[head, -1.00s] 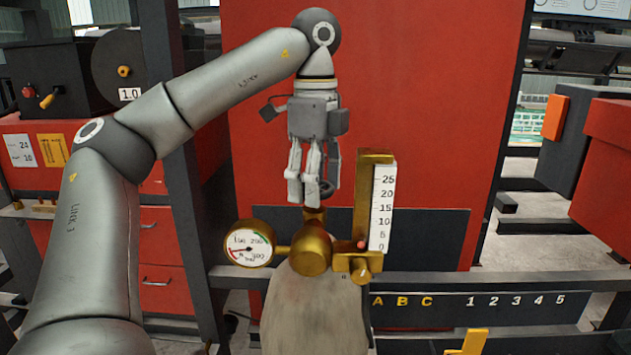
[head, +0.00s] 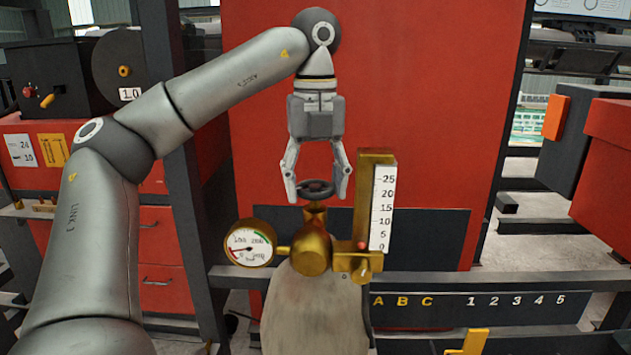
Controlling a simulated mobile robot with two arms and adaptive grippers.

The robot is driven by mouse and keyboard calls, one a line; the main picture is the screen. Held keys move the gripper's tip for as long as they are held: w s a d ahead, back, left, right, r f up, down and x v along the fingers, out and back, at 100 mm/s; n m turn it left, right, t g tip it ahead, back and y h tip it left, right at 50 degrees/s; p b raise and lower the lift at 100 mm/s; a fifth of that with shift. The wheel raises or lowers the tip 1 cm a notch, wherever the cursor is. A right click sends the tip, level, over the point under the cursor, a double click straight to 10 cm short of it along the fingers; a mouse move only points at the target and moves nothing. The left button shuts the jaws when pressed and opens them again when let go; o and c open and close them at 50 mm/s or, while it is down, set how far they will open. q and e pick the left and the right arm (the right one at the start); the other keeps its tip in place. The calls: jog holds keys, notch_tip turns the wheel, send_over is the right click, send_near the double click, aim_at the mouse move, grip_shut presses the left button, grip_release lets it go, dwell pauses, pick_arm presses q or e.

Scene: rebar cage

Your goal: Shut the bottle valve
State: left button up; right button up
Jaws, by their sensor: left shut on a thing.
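The bottle valve's dark handwheel (head: 315,186) sits on a brass stem above the brass regulator body (head: 311,250). The grey bottle (head: 315,312) stands upright below it. My left gripper (head: 318,198) points straight down from above, its two fingers on the left and right of the handwheel, shut on it. A round gauge (head: 248,244) is to the left, its needle toward the low left side. A flow tube with a white scale (head: 382,207) is to the right, with a red ball near 0. My right gripper is out of view.
A large red panel (head: 420,110) stands behind the valve. A dark rail (head: 480,283) crosses behind the bottle, with a lettered and numbered board (head: 480,305) below. A yellow bracket (head: 468,342) is at the bottom right.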

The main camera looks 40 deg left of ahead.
pick_arm(q)
jog(key=m, duration=0.5)
jog(key=shift+m, duration=0.3)
jog(key=m, duration=0.5)
jog(key=shift+a+r+m, duration=0.1)
jog(key=shift+m, duration=0.2)
jog(key=m, duration=0.9)
jog(key=shift+m, duration=0.4)
jog(key=m, duration=1)
jog(key=shift+w, duration=0.1)
jog(key=m, duration=0.5)
jog(key=shift+m, duration=2.5)
